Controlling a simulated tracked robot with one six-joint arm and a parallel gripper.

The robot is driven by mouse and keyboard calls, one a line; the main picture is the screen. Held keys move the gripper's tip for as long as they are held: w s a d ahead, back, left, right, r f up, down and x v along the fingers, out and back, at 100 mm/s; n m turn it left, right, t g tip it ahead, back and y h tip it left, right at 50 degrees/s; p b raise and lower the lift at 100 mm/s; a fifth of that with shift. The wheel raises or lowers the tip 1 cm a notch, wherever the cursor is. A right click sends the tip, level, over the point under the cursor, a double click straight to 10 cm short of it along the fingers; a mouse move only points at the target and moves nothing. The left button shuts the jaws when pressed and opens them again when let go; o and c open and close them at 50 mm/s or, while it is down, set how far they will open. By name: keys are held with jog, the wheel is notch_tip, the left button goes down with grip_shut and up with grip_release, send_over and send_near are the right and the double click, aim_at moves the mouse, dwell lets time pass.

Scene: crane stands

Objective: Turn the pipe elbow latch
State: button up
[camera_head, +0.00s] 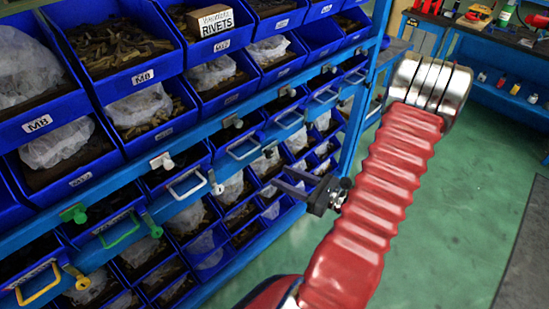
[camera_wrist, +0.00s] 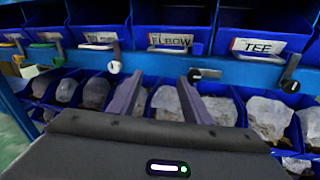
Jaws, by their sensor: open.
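In the wrist view, the bin labelled ELBOW (camera_wrist: 170,40) has a silver handle. The latch below and to its right (camera_wrist: 196,75) has a dark knob and a grey lever lying roughly level, pointing right. My gripper (camera_wrist: 160,78) is open and empty, its two dark fingers reaching towards the bin row. The right fingertip appears just left of the latch knob; I cannot tell whether they touch. In the head view my gripper (camera_head: 283,178) is left of my red arm, close to the rack. I cannot pick out the elbow latch surely there.
The TEE bin (camera_wrist: 258,46) is to the right, its latch (camera_wrist: 290,86) with a tilted lever. A white-knobbed latch (camera_wrist: 115,67) is to the left. Blue bins fill the rack. Open green floor (camera_head: 450,180) lies right of my arm, before a blue workbench (camera_head: 500,95).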

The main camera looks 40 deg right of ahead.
aim_at(271, 155)
jog(key=s+d+f+m+t+h, duration=0.1)
jog(key=s+d+f+m+h, duration=0.2)
jog(key=d+m+h, duration=0.1)
jog(key=shift+d, duration=0.65)
jog(key=shift+w+a, duration=0.15)
jog(key=shift+w, duration=3.3)
jog(key=shift+w+a, duration=0.1)
jog(key=shift+w, duration=3.35)
jog(key=c, duration=1)
